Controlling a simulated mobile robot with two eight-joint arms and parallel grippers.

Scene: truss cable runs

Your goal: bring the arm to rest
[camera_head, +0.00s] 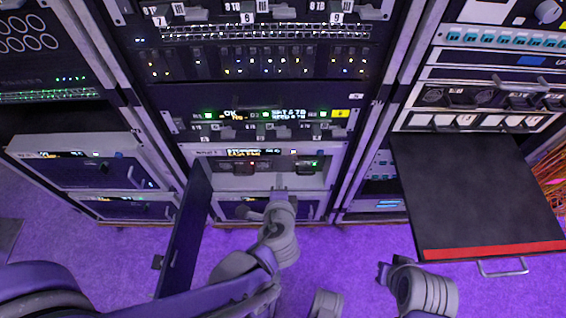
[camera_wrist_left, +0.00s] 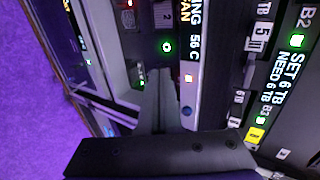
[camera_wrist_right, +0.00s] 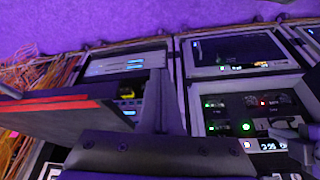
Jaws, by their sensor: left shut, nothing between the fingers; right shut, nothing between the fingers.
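My left gripper (camera_head: 279,193) is at the lower middle of the head view, in front of the lower part of the middle rack (camera_head: 345,170). Its fingers are together and empty in the left wrist view (camera_wrist_left: 160,88), close to a lit unit front; I cannot tell if they touch it. My right gripper (camera_head: 383,272) is low in the head view, right of the left one, over the purple floor. In the right wrist view its fingers (camera_wrist_right: 155,90) are together and empty, with rack fronts behind them. Much of both arms is outside the head view.
A dark door panel (camera_head: 186,232) stands open left of my left gripper. A black shelf with a red front edge (camera_head: 490,249) and a handle (camera_head: 502,268) sticks out at the right, near my right gripper. Orange cables (camera_head: 553,170) hang at far right. Purple floor (camera_head: 340,250) shows between.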

